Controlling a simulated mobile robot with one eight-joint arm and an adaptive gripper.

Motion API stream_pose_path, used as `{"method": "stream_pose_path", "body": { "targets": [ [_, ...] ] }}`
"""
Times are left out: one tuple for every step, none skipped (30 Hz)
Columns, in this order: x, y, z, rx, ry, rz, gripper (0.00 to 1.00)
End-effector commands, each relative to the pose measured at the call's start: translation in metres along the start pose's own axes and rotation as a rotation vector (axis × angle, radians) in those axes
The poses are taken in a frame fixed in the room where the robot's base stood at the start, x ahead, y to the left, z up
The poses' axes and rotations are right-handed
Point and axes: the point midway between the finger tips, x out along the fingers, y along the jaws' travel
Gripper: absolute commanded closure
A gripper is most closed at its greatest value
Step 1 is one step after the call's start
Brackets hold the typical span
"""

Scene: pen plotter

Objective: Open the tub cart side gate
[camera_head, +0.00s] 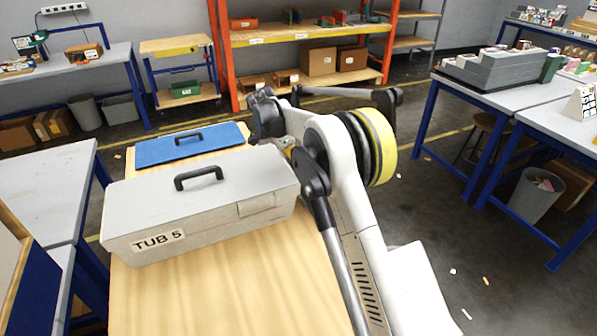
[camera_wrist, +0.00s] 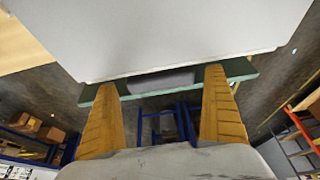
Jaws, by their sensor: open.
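A cart with a pale wooden top (camera_head: 215,295) stands in front of me. It carries a grey lidded tub (camera_head: 215,212) marked "TUB 5" with a black handle, and a blue-lidded tub (camera_head: 180,150) behind it. My arm reaches along the cart's right side and hides that edge in the head view. In the wrist view, my gripper (camera_wrist: 162,82) is open, with two tan fingers apart. Their tips overlap a narrow green strip (camera_wrist: 241,70) with a dark gap between them. I cannot tell if this is the side gate, or if the fingers touch it. A plain grey surface (camera_wrist: 170,35) fills the top.
A grey workbench (camera_head: 45,185) stands close on the left. Blue-legged tables (camera_head: 545,120) stand on the right, with a grey bin (camera_head: 535,195) beneath. Orange shelving (camera_head: 300,37) is at the back. The floor right of the arm is mostly clear, with small scraps.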

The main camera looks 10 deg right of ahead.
Motion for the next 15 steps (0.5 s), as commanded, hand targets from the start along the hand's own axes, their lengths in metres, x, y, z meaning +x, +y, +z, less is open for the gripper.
{"method": "stream_pose_path", "body": {
  "targets": [
    [0.008, 0.000, 0.001, 0.001, 0.000, 0.000, 0.00],
    [0.011, 0.000, 0.000, 0.001, 0.000, 0.000, 0.00],
    [0.014, 0.000, 0.000, 0.000, 0.000, 0.000, 0.00],
    [0.016, 0.000, 0.000, 0.000, 0.000, 0.000, 0.00],
    [0.017, 0.000, 0.000, 0.000, 0.000, 0.000, 0.00],
    [0.019, 0.000, 0.000, 0.000, 0.000, 0.000, 0.00],
    [0.019, 0.000, 0.000, 0.000, 0.000, -0.001, 0.00],
    [0.019, 0.000, 0.000, 0.000, 0.000, -0.001, 0.00],
    [0.020, 0.000, -0.001, 0.000, 0.000, -0.001, 0.00],
    [0.019, 0.000, -0.001, -0.001, 0.000, -0.001, 0.00],
    [0.019, 0.000, -0.001, -0.001, 0.000, -0.001, 0.00],
    [0.019, 0.000, -0.001, -0.001, 0.000, -0.001, 0.00],
    [0.019, 0.000, -0.001, -0.001, 0.000, -0.001, 0.00],
    [0.019, 0.000, -0.001, -0.001, 0.000, -0.001, 0.00],
    [0.019, 0.000, -0.001, -0.001, 0.000, -0.001, 0.09]
  ]
}}
